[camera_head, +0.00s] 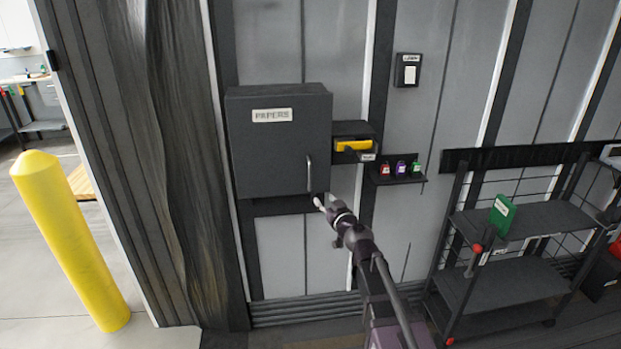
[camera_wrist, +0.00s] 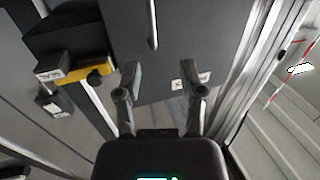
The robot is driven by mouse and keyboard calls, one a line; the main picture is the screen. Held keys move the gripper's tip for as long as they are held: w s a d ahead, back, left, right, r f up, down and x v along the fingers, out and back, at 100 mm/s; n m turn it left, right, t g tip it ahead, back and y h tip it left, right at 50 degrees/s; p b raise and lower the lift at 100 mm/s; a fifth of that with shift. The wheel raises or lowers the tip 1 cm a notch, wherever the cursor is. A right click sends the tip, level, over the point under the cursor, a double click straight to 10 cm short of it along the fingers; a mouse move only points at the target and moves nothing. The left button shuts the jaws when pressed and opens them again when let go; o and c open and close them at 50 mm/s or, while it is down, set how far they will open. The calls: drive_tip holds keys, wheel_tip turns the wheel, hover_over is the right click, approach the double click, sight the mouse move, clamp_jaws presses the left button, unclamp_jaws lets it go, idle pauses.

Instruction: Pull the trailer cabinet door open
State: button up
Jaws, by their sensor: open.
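The trailer cabinet is a dark grey box on the wall, and its door (camera_head: 275,150) looks shut, with a white "PAPERS" label (camera_head: 272,115) near the top. A vertical metal bar handle (camera_head: 309,173) is at the door's lower right. My gripper (camera_head: 325,203) is just below and right of the handle, close to the cabinet's lower edge. In the wrist view my gripper (camera_wrist: 165,93) has its two fingers spread with nothing between them. The handle (camera_wrist: 153,25) shows there ahead of the fingers, apart from them, against the door (camera_wrist: 190,45).
An open dark holder (camera_head: 368,131) with a yellow item (camera_head: 352,145) is right of the cabinet. A small shelf (camera_head: 398,179) with several coloured bottles is beside it. A wire shelf rack (camera_head: 520,220) stands at right, a yellow bollard (camera_head: 70,240) at left.

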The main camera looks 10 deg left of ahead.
sight(310, 188)
drive_tip(key=shift+w+r+m+t+h, duration=0.25)
drive_tip(key=shift+w+m+t+h, duration=0.15)
drive_tip(key=shift+w+m+h, duration=0.15)
drive_tip(key=shift+w, duration=0.1)
drive_tip(key=x, duration=1.3)
drive_tip(key=shift+w+a+r, duration=0.1)
drive_tip(key=shift+w+a, duration=0.15)
drive_tip(key=shift+w, duration=0.05)
clamp_jaws()
